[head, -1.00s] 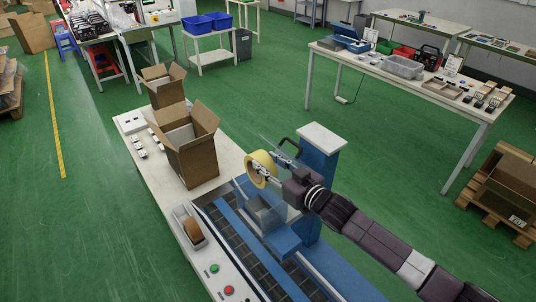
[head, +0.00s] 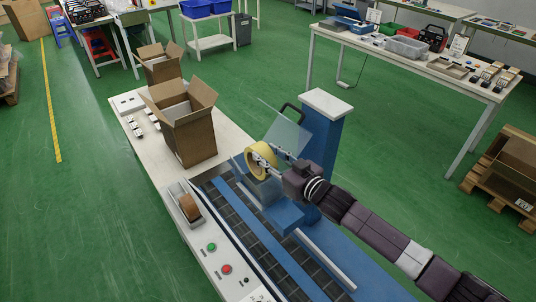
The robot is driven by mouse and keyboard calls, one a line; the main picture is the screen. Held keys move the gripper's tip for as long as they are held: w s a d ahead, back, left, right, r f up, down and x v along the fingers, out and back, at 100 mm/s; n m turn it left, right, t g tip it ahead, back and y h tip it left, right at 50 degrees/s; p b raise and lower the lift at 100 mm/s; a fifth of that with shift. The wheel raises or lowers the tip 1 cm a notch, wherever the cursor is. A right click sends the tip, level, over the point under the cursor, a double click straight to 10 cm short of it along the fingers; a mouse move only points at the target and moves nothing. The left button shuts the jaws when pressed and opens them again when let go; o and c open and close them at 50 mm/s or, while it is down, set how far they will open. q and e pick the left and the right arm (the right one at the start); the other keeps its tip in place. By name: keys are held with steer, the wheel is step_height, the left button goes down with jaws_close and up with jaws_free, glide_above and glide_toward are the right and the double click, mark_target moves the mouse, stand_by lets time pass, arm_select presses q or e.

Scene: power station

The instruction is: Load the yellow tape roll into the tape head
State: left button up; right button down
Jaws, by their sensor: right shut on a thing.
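The yellow tape roll (head: 250,169) is held upright in my right gripper (head: 262,157), whose fingers are shut on it. The roll is above the blue sealing machine, close to the clear plate of the tape head (head: 284,136). The tape head has a black handle and sits beside the blue column (head: 322,140). I cannot tell whether the roll touches the tape head, as the gripper and arm hide part of it. My left gripper is not in view.
Open cardboard boxes (head: 190,140) stand on the white bench left of the machine. A small holder with a brown roll (head: 188,206) is on the machine's near left edge, by green and red buttons (head: 226,269). The roller conveyor (head: 255,245) is empty.

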step_height(320, 180, down, 5)
steer(key=b, duration=0.3)
steer(key=shift+f, duration=0.15)
steer(key=shift+s+f+b, duration=0.1)
steer(key=shift+f+b, duration=0.45)
steer(key=shift+f, duration=0.25)
steer(key=c, duration=1.3)
jaws_free()
steer(key=shift+o, duration=0.2)
step_height(320, 180, up, 15)
steer(key=p, duration=1.3)
steer(key=shift+f, duration=0.2)
steer(key=shift+f, duration=0.15)
